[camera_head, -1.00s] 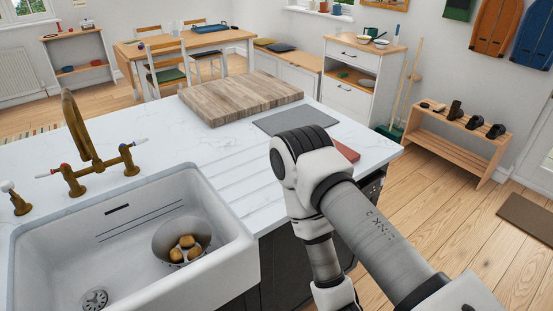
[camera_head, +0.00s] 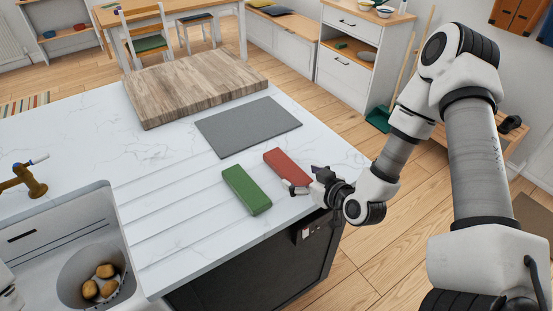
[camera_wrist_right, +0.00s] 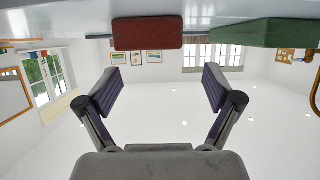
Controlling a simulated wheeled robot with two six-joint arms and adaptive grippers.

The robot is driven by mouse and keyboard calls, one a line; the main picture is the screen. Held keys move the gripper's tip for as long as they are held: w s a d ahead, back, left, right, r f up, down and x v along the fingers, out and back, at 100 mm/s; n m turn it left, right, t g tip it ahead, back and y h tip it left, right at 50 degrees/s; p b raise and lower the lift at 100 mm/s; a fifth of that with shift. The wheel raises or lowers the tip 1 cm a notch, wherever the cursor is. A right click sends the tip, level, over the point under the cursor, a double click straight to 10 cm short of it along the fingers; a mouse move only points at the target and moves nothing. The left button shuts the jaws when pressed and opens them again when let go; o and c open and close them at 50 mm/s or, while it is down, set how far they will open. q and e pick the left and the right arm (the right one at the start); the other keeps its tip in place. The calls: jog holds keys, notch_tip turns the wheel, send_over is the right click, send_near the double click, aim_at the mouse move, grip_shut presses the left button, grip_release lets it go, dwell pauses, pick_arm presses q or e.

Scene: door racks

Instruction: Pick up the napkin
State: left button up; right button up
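Two folded-looking, block-shaped items lie side by side on the white counter: a red one (camera_head: 287,167) and a green one (camera_head: 246,190). I cannot tell for certain which, if either, is the napkin. My right gripper (camera_head: 305,180) is at the counter's right edge, close to the red item's near end. In the right wrist view, which looks upside down, its fingers (camera_wrist_right: 160,86) are spread with nothing between them. The red item (camera_wrist_right: 148,33) is beyond them near the top middle, and the green item (camera_wrist_right: 262,32) is at upper right.
A grey mat (camera_head: 248,126) lies behind the two items, and a thick wooden board (camera_head: 195,87) behind that. The sink (camera_head: 45,235) at left holds a bowl (camera_head: 80,265) with potatoes. Counter left of the green item is clear.

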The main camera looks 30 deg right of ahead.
aim_at(291, 170)
jog(key=shift+x, duration=1.1)
jog(key=shift+w+d+f, duration=0.1)
jog(key=shift+w+f, duration=0.15)
jog(key=shift+w, duration=0.05)
jog(key=shift+w+d+f+p, duration=0.15)
jog(key=shift+w+d+p, duration=0.05)
jog(key=shift+w+p, duration=0.2)
jog(key=shift+w+d+f+p, duration=0.15)
jog(key=shift+w+f+p, duration=0.05)
jog(key=shift+w+p, duration=0.15)
jog(key=shift+x, duration=1.1)
jog(key=shift+a+f, duration=0.15)
jog(key=shift+f, duration=0.1)
jog(key=shift+s+r, duration=0.1)
jog(key=c, duration=1.1)
